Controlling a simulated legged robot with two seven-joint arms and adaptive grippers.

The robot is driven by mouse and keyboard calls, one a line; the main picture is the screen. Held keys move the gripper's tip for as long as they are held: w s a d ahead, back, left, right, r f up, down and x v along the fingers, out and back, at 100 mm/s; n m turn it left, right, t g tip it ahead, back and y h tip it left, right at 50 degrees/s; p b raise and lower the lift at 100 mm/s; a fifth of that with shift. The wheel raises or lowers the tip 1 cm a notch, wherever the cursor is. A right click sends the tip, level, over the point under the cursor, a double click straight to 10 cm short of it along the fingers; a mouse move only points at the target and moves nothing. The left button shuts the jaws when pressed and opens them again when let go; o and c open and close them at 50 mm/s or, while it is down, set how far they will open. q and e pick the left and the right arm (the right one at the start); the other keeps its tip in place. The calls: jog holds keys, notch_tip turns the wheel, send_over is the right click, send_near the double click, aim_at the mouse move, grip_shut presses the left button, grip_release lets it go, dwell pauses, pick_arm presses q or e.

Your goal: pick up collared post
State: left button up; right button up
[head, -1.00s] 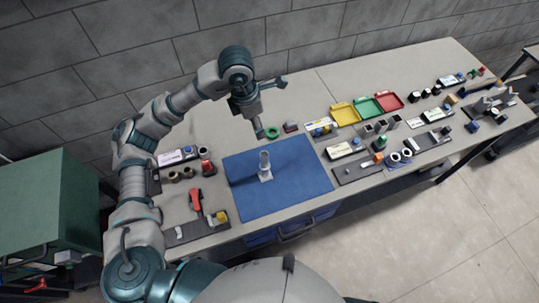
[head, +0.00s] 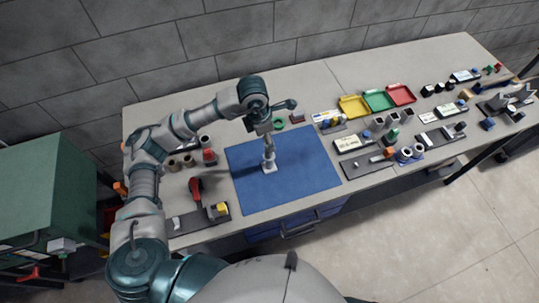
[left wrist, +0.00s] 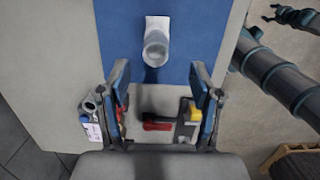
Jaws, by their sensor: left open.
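The collared post (head: 269,162) is pale grey-white and stands upright on the blue mat (head: 305,175). In the left wrist view the post (left wrist: 156,45) shows from above as a round open top on a pale base, ahead of the fingertips and between their lines. My left gripper (head: 267,137) is over the mat, close to the post's top. In the left wrist view its two blue-padded fingers (left wrist: 160,75) are apart with nothing between them. My right arm shows at that view's right edge; its gripper (left wrist: 295,17) is small and dark.
A red-handled tool (head: 196,188) and a dark tray (head: 190,230) lie left of the mat. Yellow, green and red bins (head: 376,100) stand at the back, with several small parts right of the mat. The mat around the post is clear.

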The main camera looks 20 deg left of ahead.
aim_at(269, 156)
pick_arm(q)
jog(key=f, duration=0.3)
jog(key=shift+w+d+f, duration=0.15)
jog(key=shift+w+f, duration=0.1)
jog(key=shift+f, duration=0.1)
jog(key=shift+w+d+f+p, duration=0.15)
jog(key=shift+f+p, duration=0.15)
jog(key=shift+f, duration=0.55)
jog(key=shift+w+d+f+p, duration=0.1)
jog(key=shift+w+f+p, duration=0.15)
jog(key=shift+f, duration=0.65)
jog(key=shift+w+d+f+p, duration=0.1)
jog(key=shift+f+p, duration=0.2)
jog(key=shift+f, duration=0.55)
grip_shut()
jog(key=shift+r, duration=0.1)
